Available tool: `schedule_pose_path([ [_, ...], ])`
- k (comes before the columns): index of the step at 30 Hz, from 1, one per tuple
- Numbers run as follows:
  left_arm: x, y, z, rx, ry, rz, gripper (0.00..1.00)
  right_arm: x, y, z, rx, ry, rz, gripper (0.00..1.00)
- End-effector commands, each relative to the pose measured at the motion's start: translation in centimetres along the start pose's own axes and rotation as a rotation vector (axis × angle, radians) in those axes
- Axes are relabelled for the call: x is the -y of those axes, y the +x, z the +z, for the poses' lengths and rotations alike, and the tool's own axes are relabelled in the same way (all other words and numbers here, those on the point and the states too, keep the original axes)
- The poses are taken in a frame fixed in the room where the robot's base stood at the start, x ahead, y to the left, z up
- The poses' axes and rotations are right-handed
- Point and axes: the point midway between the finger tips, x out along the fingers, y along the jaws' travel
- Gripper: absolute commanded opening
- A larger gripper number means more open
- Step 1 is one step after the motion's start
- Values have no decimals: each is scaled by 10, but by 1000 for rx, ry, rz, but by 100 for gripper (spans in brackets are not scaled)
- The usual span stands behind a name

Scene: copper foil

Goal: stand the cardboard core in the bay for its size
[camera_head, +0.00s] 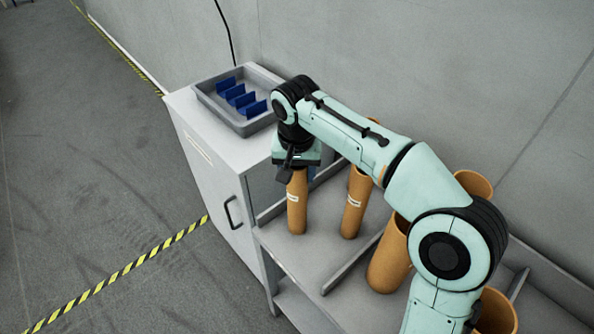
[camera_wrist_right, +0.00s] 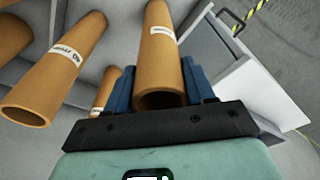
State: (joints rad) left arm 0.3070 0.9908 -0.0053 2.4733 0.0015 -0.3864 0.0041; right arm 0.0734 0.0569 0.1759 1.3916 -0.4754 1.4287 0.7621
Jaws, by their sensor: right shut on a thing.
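My right gripper (camera_head: 296,168) points down and is shut around the upper part of a slim brown cardboard core (camera_head: 297,208) with a white label. The core is upright over the leftmost bay of the grey rack (camera_head: 325,238); I cannot tell if its foot bears on the rack floor. In the right wrist view the core (camera_wrist_right: 160,45) sits between the blue fingers (camera_wrist_right: 160,88), its open end towards the camera. Another slim labelled core (camera_head: 354,205) stands to its right, apart from it. My left gripper is not in view.
Wider cores (camera_head: 388,262) stand right of a low divider (camera_head: 350,264), partly hidden by my right arm. A grey cabinet (camera_head: 215,190) at the left carries a tray (camera_head: 252,128) with blue pieces (camera_head: 238,99). A wall (camera_head: 400,70) closes the back.

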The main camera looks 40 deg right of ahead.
Motion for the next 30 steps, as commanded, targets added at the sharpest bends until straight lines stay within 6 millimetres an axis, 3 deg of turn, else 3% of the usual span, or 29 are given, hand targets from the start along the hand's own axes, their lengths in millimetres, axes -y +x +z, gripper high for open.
schedule_pose_path([
  [4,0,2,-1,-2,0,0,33,0,4,1,0,0,0,2],
  [5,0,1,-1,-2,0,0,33,0,3,1,0,0,0,63],
  [6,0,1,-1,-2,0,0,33,0,3,1,0,0,0,76],
  [7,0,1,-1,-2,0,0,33,0,3,1,0,-1,0,79],
  [15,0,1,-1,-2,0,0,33,0,2,0,0,-1,0,79],
  [19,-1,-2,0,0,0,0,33,1,-7,-1,-2,-1,-2,79],
  [30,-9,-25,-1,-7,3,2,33,1,-84,-1,-3,-2,-3,79],
])
